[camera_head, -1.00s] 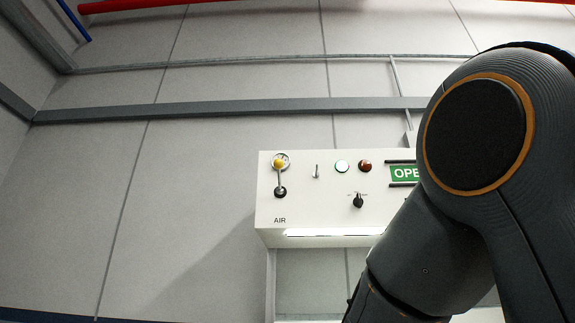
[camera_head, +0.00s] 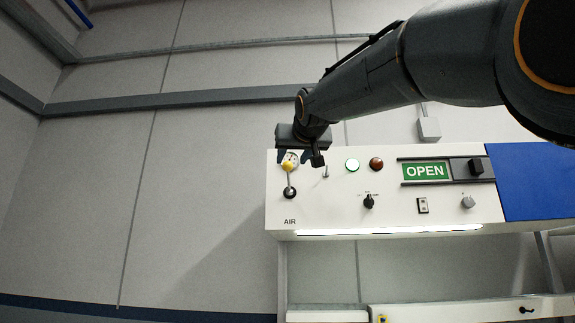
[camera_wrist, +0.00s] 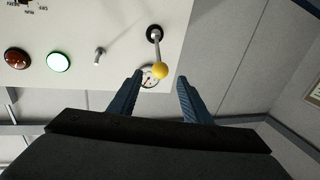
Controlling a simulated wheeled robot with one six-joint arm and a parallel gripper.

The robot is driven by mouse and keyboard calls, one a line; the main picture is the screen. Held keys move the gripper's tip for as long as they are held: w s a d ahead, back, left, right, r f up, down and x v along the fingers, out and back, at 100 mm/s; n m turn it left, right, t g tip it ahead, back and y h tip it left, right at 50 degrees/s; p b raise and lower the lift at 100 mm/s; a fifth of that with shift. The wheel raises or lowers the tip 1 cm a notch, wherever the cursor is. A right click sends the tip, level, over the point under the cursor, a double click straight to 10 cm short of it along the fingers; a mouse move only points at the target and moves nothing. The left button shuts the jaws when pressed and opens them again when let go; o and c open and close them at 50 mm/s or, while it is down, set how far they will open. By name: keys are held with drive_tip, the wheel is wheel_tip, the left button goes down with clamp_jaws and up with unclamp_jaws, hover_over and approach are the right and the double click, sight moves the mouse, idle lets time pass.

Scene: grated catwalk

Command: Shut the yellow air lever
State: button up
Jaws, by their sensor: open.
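The air lever has a yellow ball knob (camera_head: 287,166) on a thin metal stem rising from a dark round base (camera_head: 290,193), above the AIR label on a white control panel (camera_head: 330,214). The knob is at the upper end of the stem, in front of a small round gauge. My gripper (camera_head: 301,158) is at the panel's top left corner, close to the knob. In the wrist view my gripper (camera_wrist: 160,90) is open, with its two blue fingers either side of the line to the yellow knob (camera_wrist: 160,71). The knob lies just beyond the fingertips, and no contact shows.
Close to the lever are a small toggle switch (camera_head: 326,171), a lit green lamp (camera_head: 352,165) and a red-brown lamp (camera_head: 376,164). Farther right are a black rotary knob (camera_head: 369,202), a green OPEN sign (camera_head: 426,171) and a blue panel (camera_head: 535,180). The wall left of the panel is clear.

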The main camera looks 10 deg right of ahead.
sight(288, 165)
drive_tip(key=w+p, duration=0.3)
drive_tip(key=w, duration=0.4)
drive_tip(key=shift+w+d, duration=0.15)
drive_tip(key=shift+w, duration=0.15)
drive_tip(key=shift+f, duration=0.1)
drive_tip(key=shift+c, duration=0.4)
drive_tip(key=c, duration=0.9)
drive_tip(key=shift+c, duration=0.2)
